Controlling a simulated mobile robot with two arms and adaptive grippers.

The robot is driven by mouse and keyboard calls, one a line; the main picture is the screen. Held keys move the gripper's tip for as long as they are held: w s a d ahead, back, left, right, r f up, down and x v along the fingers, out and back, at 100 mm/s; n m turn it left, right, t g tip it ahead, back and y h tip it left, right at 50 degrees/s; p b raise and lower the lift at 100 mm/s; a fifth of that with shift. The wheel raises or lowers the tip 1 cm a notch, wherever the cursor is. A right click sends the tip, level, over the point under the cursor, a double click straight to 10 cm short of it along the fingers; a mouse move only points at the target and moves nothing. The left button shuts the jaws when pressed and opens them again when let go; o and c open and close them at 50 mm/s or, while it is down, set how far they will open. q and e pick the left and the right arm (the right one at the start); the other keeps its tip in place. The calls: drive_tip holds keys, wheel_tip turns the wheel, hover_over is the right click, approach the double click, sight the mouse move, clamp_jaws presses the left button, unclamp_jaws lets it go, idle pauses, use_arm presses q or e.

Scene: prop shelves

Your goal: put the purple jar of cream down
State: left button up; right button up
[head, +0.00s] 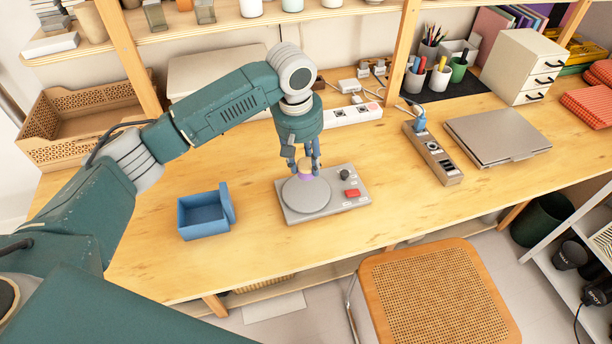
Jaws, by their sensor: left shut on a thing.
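My left gripper (304,160) points down and is shut on the purple jar of cream (305,173). Only a small part of the jar shows between the fingers, with a pale top and a purple side. The jar is over or at the back edge of the round plate of a grey device (306,196) on the wooden desk. I cannot tell whether the jar touches the plate. My right gripper is not in view.
An open blue box (204,214) stands left of the device. A white power strip (352,115) lies behind it. A grey strip-shaped unit (433,154) and a closed laptop (497,136) lie to the right. A chair (440,296) stands in front. Bare desk (392,205) lies right of the device.

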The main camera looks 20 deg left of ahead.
sight(305, 177)
use_arm(q)
wheel_tip(305, 177, down, 3)
drive_tip(key=shift+r, duration=0.1)
wheel_tip(305, 177, down, 4)
drive_tip(key=shift+r+p, duration=0.1)
drive_tip(key=shift+p, duration=0.2)
drive_tip(key=o, duration=1.2)
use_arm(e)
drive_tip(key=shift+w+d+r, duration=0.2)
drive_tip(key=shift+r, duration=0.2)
use_arm(q)
drive_tip(key=shift+r, duration=0.25)
drive_tip(key=r, duration=0.3)
drive_tip(key=s+r, duration=0.1)
drive_tip(key=r, duration=0.3)
drive_tip(key=r+b, duration=0.1)
drive_tip(key=r, duration=0.3)
drive_tip(key=shift+s+a+r, duration=0.2)
drive_tip(key=shift+s+a, duration=0.1)
drive_tip(key=shift+a, duration=0.05)
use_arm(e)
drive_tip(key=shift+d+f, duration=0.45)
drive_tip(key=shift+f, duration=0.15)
